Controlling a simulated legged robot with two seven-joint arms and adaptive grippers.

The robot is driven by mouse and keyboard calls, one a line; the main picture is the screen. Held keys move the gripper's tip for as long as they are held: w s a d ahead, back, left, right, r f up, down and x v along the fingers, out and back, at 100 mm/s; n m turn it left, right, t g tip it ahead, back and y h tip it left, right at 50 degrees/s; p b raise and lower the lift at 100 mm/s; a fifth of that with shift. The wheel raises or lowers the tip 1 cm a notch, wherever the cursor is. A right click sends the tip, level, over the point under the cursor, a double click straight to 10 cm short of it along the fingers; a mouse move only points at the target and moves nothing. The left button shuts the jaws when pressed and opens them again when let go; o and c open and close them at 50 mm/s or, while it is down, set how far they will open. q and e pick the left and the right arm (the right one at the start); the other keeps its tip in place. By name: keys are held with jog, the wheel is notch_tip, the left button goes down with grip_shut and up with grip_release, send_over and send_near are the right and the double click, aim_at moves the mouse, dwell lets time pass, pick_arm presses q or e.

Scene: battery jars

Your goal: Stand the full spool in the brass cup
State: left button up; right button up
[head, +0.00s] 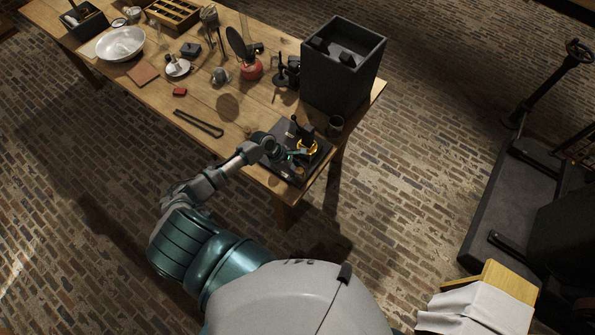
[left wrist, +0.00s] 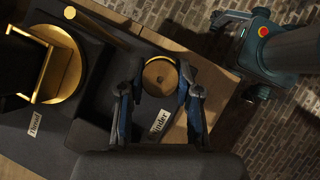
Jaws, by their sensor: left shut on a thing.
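My left gripper (head: 286,156) reaches over the dark board (head: 286,177) at the table's near right corner. In the left wrist view its two fingers (left wrist: 161,98) are shut on the sides of a round brown piece with a dark centre hole, which looks like the spool (left wrist: 158,82). A thin brass rim (left wrist: 158,57) curves along its upper edge; I cannot tell whether that is the brass cup or part of the spool. A larger brass ring (left wrist: 65,78) with a dark block in it is to the left, apart from the fingers. My right gripper is out of view.
A brass rod (left wrist: 72,13) rises near the brass ring. A dark bar (head: 199,123) lies left of the board. Several bench items fill the far table.

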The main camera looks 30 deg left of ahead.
pick_arm(q)
jog(key=shift+s+d+f, duration=0.15)
jog(key=shift+s+f, duration=0.45)
jog(key=shift+f, duration=0.25)
jog(key=o, duration=1.1)
jog(key=shift+w+d+f, duration=0.1)
jog(key=shift+w, duration=0.35)
